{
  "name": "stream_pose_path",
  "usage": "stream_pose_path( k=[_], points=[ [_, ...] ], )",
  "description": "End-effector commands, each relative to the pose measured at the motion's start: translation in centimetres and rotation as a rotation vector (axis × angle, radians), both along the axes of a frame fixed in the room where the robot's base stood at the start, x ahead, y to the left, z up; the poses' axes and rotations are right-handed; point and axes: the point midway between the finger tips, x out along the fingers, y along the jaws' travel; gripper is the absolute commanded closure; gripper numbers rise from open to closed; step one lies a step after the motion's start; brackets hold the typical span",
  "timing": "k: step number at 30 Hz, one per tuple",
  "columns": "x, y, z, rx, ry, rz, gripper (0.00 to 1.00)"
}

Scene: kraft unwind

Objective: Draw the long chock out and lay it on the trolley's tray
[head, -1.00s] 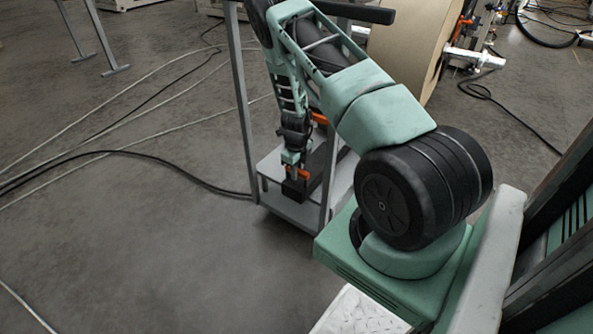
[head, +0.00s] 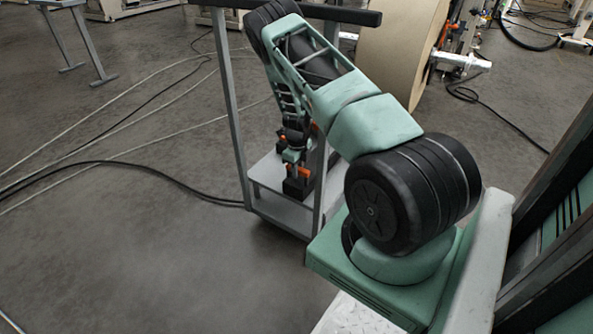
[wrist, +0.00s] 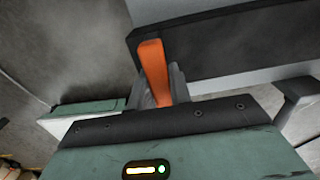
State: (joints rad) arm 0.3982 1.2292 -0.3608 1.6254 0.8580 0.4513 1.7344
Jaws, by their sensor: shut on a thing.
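The long chock is a dark block (wrist: 225,55) with an orange grip piece (wrist: 153,70) on its near face, filling the upper right of the wrist view. My gripper (wrist: 163,92) is shut on that orange piece. In the head view my gripper (head: 298,170) points down over the trolley, with the chock's dark end (head: 293,188) just below it. The trolley's grey tray (head: 283,212) lies beneath the chock. I cannot tell whether the chock touches the tray. Its far end is partly hidden by the arm and a trolley post.
Grey trolley posts (head: 233,100) rise on either side of my forearm, with a dark bar (head: 340,15) across the top. A large kraft roll (head: 395,50) stands behind. Cables (head: 130,165) cross the floor at left. The floor in front is open.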

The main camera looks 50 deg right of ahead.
Motion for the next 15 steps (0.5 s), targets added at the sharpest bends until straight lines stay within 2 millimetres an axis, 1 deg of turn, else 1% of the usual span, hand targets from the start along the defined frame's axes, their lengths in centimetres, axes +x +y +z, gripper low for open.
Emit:
stream_pose_path(
  k=[1,2,3,4,12,15],
  points=[
    [0.06,-0.08,0.09,-0.002,-0.001,0.0,1.0],
    [0.06,-0.08,0.09,-0.002,-0.001,0.0,0.75],
    [0.06,-0.08,0.09,-0.002,-0.001,0.0,0.63],
    [0.06,-0.07,0.08,-0.002,-0.001,0.0,0.55],
    [-0.01,0.06,0.0,0.001,0.0,0.0,0.55],
    [0.03,0.02,0.67,0.0,-0.001,0.0,0.55]
  ],
)
